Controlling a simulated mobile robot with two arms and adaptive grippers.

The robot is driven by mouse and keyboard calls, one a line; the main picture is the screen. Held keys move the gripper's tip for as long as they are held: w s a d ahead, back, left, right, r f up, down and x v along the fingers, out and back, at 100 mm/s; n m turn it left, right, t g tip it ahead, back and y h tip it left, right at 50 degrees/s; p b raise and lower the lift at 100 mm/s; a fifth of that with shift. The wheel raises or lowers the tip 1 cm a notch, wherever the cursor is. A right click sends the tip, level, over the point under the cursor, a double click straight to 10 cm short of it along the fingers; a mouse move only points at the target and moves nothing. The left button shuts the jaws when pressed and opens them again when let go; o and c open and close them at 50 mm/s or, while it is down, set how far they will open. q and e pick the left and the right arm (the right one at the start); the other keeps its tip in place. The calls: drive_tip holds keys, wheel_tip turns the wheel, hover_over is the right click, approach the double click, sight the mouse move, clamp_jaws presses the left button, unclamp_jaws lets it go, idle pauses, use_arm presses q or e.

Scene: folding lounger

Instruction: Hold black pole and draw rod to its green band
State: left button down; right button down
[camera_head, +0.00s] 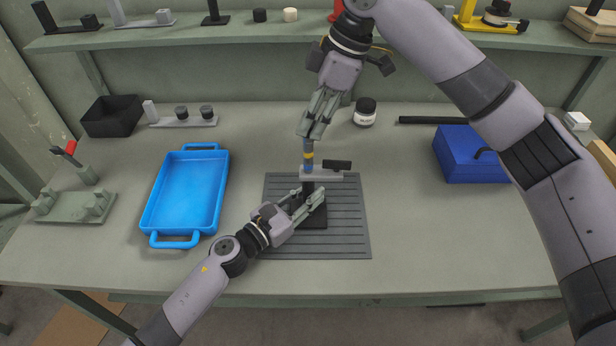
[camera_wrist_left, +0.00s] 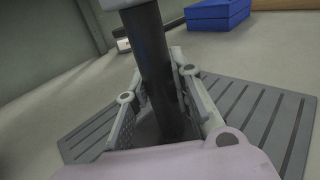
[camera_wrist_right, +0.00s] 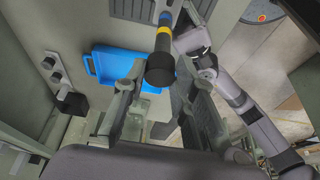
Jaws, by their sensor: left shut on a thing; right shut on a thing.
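The black pole (camera_head: 307,188) stands upright on a black base plate (camera_head: 312,222). My left gripper (camera_head: 312,199) is shut around it; in the left wrist view the pole (camera_wrist_left: 158,65) passes between the fingers. A grey collar (camera_head: 318,174) with a black lever (camera_head: 337,164) sits at the pole's top. The rod (camera_head: 308,148) rises from it, showing blue with a yellow band. My right gripper (camera_head: 309,131) comes from above and is shut on the rod's upper end. The right wrist view shows the rod's black cap (camera_wrist_right: 160,70) between the fingers. I see no green band.
The base stands on a grey ribbed mat (camera_head: 345,240). A blue tray (camera_head: 151,213) lies left and a blue box (camera_head: 468,155) right. A labelled jar (camera_head: 365,112) and a black bar (camera_head: 430,120) lie behind. A shelf (camera_head: 240,36) spans the back. The front right table is clear.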

drive_tip(key=shift+r, duration=0.9)
drive_tip(key=c, duration=1.3)
unclamp_jaws()
drive_tip(key=shift+f, duration=0.1)
drive_tip(key=shift+r, duration=2.55)
